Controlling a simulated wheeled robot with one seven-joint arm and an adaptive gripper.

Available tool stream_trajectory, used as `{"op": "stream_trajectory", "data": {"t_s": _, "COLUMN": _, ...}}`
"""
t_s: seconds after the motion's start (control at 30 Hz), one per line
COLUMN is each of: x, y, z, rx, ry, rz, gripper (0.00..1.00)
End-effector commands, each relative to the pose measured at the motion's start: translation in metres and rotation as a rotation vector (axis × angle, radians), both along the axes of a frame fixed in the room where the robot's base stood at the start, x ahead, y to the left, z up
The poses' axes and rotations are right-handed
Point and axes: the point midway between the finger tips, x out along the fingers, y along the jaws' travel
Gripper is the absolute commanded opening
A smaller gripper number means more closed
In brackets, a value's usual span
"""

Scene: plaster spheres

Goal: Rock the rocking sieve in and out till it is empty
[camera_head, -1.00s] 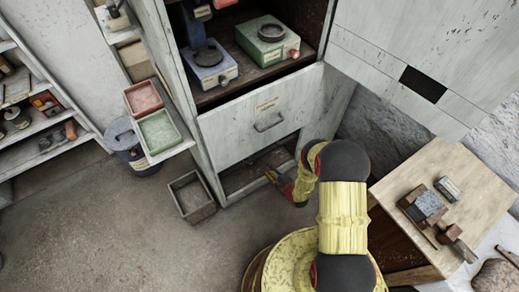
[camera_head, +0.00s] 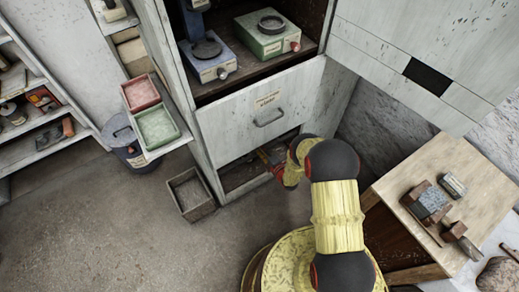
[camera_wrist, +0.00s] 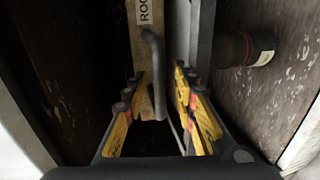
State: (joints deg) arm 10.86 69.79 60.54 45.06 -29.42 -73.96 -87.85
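In the wrist view, a pale wooden part with a label starting "ROC" (camera_wrist: 146,14), seemingly the rocking sieve, stands in a dark compartment. A grey curved handle (camera_wrist: 157,75) is on its front. My gripper (camera_wrist: 160,84) is open, with its yellow fingers on either side of the handle and a gap visible beside it. In the head view, my gripper (camera_head: 271,158) reaches into the low opening of the cabinet under the labelled drawer front. The sieve's mesh and contents are hidden, so I cannot tell how full it is.
A dark jar (camera_wrist: 244,49) is close on the right inside the compartment. The closed drawer front (camera_head: 262,115) is above the opening. An empty-looking crate (camera_head: 190,193) is on the floor to the left. A wooden table (camera_head: 408,235) with blocks stands right of my arm.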

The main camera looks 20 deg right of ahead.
Motion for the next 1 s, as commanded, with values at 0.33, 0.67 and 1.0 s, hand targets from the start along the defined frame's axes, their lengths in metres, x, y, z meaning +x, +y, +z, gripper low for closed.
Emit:
{"op": "stream_trajectory", "data": {"t_s": 0.33, "x": 0.0014, "y": 0.0005, "z": 0.0002, "rx": 0.0, "ry": 0.0, "rz": 0.0, "gripper": 0.23}}
{"op": "stream_trajectory", "data": {"t_s": 0.67, "x": 0.0013, "y": 0.0004, "z": 0.0002, "rx": 0.0, "ry": 0.0, "rz": 0.0, "gripper": 0.04}}
{"op": "stream_trajectory", "data": {"t_s": 1.0, "x": 0.0011, "y": 0.0004, "z": -0.0002, "rx": 0.0, "ry": 0.001, "rz": 0.0, "gripper": 0.0}}
